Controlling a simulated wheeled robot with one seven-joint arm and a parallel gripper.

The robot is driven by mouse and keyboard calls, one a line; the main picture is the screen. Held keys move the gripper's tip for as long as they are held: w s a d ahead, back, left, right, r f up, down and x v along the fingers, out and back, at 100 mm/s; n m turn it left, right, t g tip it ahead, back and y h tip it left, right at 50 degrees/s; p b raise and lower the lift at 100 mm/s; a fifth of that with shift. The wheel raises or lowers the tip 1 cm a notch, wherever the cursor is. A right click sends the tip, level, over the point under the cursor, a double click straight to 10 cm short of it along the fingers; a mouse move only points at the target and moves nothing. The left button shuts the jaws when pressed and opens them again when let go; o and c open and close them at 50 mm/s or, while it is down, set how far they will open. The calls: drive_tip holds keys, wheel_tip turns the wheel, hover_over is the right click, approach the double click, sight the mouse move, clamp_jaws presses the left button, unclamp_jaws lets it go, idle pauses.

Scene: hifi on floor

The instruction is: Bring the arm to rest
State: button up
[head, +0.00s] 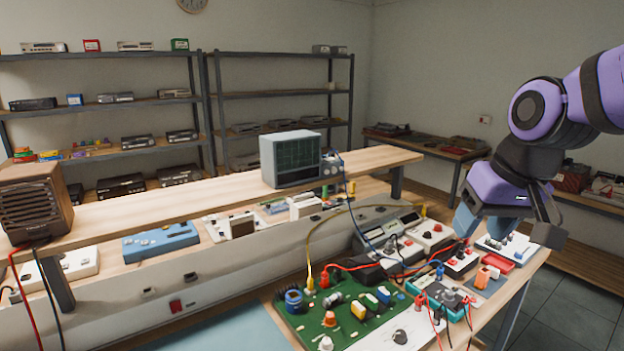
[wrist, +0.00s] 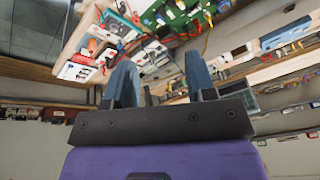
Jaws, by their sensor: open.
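My gripper (head: 508,228) is at the right in the head view, at the end of my purple and black arm, above the right end of the workbench. Its blue-grey fingers are apart with nothing between them. In the wrist view the two fingers of my gripper (wrist: 160,82) stand wide apart, with the bench and its electronics beyond them. The workbench (head: 228,334) carries a green circuit board (head: 345,318) and several small modules below and left of my gripper. From the head view I cannot tell the exact gap between my gripper and the modules.
An oscilloscope (head: 289,158) stands on the raised wooden shelf (head: 140,206), with a brown speaker box (head: 36,203) at its left end. Loose wires rise from the bench. Metal racks (head: 280,95) line the back wall. Tiled floor (head: 575,300) is open at the right.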

drive_tip(key=s+d+r+t+h, duration=0.1)
drive_tip(key=s+d, duration=0.4)
drive_tip(key=s, duration=0.6)
drive_tip(key=shift+s+d+r+m+t+h, duration=0.2)
drive_tip(key=shift+s+r+m+t+h, duration=0.15)
drive_tip(key=shift+r, duration=0.55)
idle(6.0)
